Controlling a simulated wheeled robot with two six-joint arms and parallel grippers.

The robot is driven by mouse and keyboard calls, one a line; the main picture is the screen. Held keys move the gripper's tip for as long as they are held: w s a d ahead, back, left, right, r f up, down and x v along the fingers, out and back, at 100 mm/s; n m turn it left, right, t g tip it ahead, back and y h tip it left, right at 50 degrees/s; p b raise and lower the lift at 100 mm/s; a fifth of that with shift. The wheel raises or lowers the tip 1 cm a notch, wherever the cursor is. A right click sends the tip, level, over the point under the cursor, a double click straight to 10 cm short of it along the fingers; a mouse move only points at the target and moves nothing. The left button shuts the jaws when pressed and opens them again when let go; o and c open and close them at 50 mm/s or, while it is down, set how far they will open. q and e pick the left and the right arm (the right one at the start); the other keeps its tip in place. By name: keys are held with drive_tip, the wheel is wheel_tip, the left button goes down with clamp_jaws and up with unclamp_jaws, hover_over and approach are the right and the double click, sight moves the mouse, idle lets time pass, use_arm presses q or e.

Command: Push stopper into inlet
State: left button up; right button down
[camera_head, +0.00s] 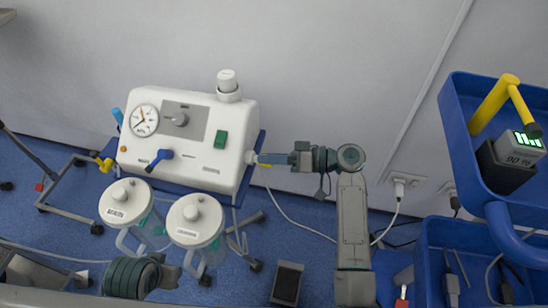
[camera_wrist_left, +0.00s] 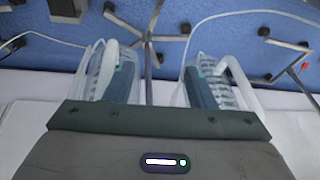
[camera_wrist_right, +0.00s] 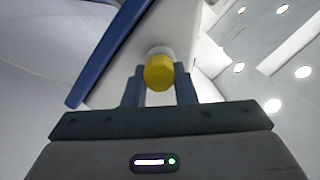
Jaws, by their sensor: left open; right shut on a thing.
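The white suction unit (camera_head: 190,140) stands against the wall, with a gauge and knobs on its front. My right gripper (camera_head: 268,159) is at the unit's right side, its fingers pointing at the wall of the housing. In the right wrist view a yellow round stopper (camera_wrist_right: 159,73) sits between the two fingers, which are shut on it. A short white inlet (camera_wrist_right: 160,50) shows right behind the stopper, in line with it. I cannot tell how deep the stopper sits. My left gripper (camera_wrist_left: 158,85) is open and empty, in front of the two canisters, its fingertips spread apart.
Two clear canisters with white lids (camera_head: 126,202) stand in front of the unit. A blue trolley (camera_head: 460,100) with a battery device (camera_head: 508,160) and tools is at the right. A cable runs across the blue floor to a wall socket (camera_head: 405,182).

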drive_tip(key=c, duration=1.1)
unclamp_jaws()
drive_tip(key=shift+a, duration=0.15)
